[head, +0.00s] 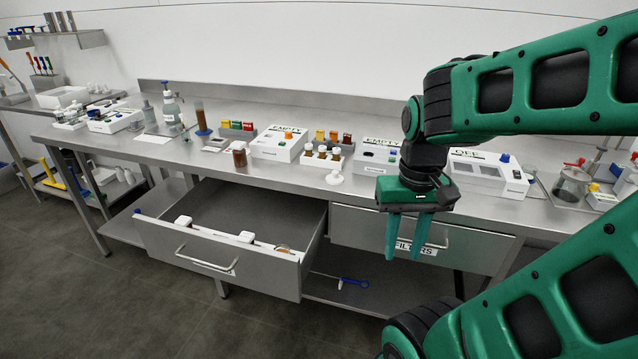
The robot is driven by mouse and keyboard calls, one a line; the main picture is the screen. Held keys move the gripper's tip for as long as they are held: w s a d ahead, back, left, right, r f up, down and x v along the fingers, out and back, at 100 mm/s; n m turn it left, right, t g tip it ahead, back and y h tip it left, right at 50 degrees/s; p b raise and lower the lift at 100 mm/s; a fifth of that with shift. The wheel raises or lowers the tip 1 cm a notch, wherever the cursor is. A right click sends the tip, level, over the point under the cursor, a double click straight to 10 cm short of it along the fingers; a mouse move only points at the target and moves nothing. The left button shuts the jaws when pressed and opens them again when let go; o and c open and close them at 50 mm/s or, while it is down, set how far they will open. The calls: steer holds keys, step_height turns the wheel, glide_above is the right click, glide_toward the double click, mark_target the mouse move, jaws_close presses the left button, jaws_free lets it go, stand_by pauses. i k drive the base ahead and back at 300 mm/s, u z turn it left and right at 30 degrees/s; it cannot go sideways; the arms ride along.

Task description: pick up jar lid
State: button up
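A small white round piece (334,177), which looks like the jar lid, lies near the bench's front edge, just in front of a white rack of brown bottles. It is too small to make out in detail. My gripper (405,256) has two teal fingers pointing down, spread apart with nothing between them. It shows to the right of the white piece and lower in the picture, in front of the drawer marked FILTERS (384,231).
An open drawer (212,262) juts out from the bench, left of my gripper. White boxes (278,148) marked EMPTY, bottles and racks line the steel bench (285,178). A blue-handled tool (353,282) lies on the lower shelf.

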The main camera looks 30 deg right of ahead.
mark_target(335, 178)
steer(key=u, duration=0.05)
steer(key=i, duration=0.85)
steer(key=z, duration=0.1)
